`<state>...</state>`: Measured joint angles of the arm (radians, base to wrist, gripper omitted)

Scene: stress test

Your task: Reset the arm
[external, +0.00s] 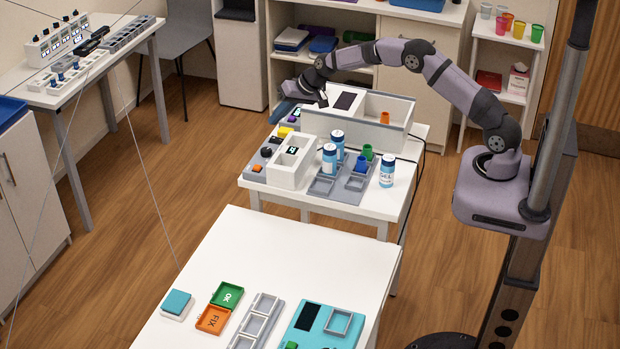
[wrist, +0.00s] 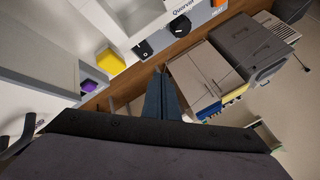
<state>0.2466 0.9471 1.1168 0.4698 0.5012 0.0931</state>
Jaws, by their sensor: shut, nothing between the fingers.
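My arm (external: 440,70) reaches left from its grey-purple base on the column at the right in the external view. A yellow block (wrist: 111,62) and a purple block (wrist: 95,86) lie to the left of the fingers in the wrist view.
The middle table (external: 398,208) carries a large grey-white bin (external: 392,140), several blue-and-white bottles, including one at the right (external: 387,170), and a grey tray (external: 345,186). The front table (external: 262,245) holds green OK (external: 227,294) and orange FIX (external: 213,319) trays; its far part is clear.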

